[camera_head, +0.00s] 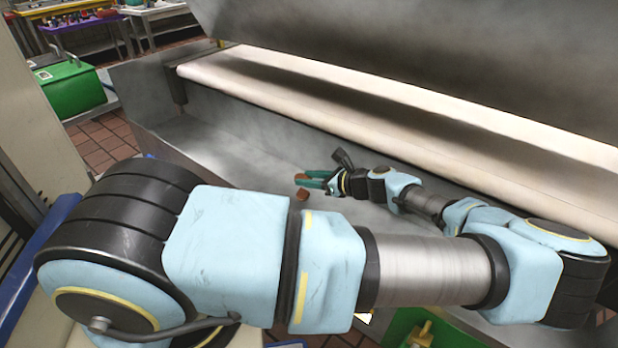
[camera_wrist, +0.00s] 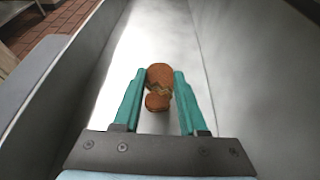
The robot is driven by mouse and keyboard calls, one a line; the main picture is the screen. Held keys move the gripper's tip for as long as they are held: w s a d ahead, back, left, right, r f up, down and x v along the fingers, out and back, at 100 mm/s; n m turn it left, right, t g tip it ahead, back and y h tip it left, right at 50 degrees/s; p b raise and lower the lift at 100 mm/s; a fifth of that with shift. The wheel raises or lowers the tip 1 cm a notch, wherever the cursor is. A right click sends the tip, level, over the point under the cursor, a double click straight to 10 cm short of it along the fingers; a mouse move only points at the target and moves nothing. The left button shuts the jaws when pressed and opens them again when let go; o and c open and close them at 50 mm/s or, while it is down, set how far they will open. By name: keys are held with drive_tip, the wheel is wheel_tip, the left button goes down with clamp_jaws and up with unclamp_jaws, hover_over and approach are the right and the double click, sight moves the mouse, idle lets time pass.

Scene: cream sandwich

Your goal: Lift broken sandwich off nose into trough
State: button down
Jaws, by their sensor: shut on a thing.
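The broken sandwich (camera_wrist: 159,74) is brown and round with a jagged broken edge. My gripper (camera_wrist: 160,80) is shut on it, with one teal finger on each side. A smaller brown piece (camera_wrist: 157,102) sits between the fingers, closer to the palm; I cannot tell whether it is joined to the larger one. In the head view the sandwich (camera_head: 302,177) shows at the tips of my gripper (camera_head: 310,180), with the smaller piece (camera_head: 302,195) just below. They are over the grey metal trough (camera_head: 205,137); the height above its floor is unclear.
A cream conveyor belt (camera_head: 400,115) runs along the back of the trough, with a large metal hood (camera_head: 430,40) above it. The trough floor left of my gripper is clear.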

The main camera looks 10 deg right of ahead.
drive_tip(key=shift+c, duration=1.8)
unclamp_jaws()
drive_tip(key=b+v, duration=0.2)
drive_tip(key=v, duration=0.8)
drive_tip(key=shift+s+d+r, duration=0.15)
drive_tip(key=shift+s+d, duration=0.1)
